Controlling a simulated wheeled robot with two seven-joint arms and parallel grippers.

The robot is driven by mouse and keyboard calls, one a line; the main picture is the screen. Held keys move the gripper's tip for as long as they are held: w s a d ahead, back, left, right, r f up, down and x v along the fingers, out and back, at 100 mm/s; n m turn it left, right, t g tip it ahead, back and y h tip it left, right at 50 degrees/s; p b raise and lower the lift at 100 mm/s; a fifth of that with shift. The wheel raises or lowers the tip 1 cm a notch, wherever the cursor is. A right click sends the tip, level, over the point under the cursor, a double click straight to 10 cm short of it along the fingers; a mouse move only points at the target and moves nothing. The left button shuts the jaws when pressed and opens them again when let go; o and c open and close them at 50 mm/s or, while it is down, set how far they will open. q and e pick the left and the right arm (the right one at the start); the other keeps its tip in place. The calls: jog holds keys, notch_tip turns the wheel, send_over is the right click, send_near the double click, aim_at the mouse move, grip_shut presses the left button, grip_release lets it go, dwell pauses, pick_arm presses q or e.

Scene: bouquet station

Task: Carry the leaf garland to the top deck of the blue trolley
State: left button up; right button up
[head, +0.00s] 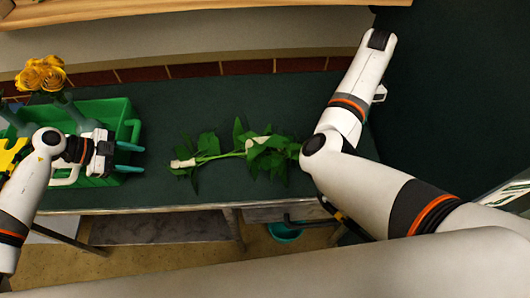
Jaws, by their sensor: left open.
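The leaf garland (218,154), a strand of green leaves with pale wraps, lies on the dark green tabletop in the middle of the head view. Its right end reaches my right arm, which may hide part of it. My left gripper (130,157) is open, with its teal fingertips apart, over the right part of a green crate and left of the garland, not touching it. My right arm crosses the right side of the table, but its fingers do not show. I do not see the blue trolley.
The green crate (134,128) stands at the table's left, with yellow flowers (42,74) beside or in it. A wall with a reddish tile strip (195,70) runs behind the table. A teal bucket (284,233) is on the floor below. The table between crate and garland is clear.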

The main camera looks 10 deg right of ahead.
aim_at(170, 164)
pick_arm(q)
jog(key=x, duration=1.2)
jog(key=shift+d, duration=0.1)
pick_arm(e)
jog(key=f, duration=0.4)
jog(key=s+f, duration=0.1)
jog(key=f, duration=0.3)
jog(key=s+f, duration=0.1)
jog(key=f, duration=0.2)
jog(key=shift+s+f, duration=0.15)
jog(key=shift+f, duration=0.25)
pick_arm(q)
jog(key=shift+c, duration=0.6)
pick_arm(e)
jog(key=shift+c, duration=0.5)
pick_arm(q)
jog(key=c, duration=0.6)
pick_arm(e)
grip_shut()
pick_arm(q)
grip_shut()
jog(key=shift+r, duration=0.1)
pick_arm(e)
jog(key=shift+r, duration=0.1)
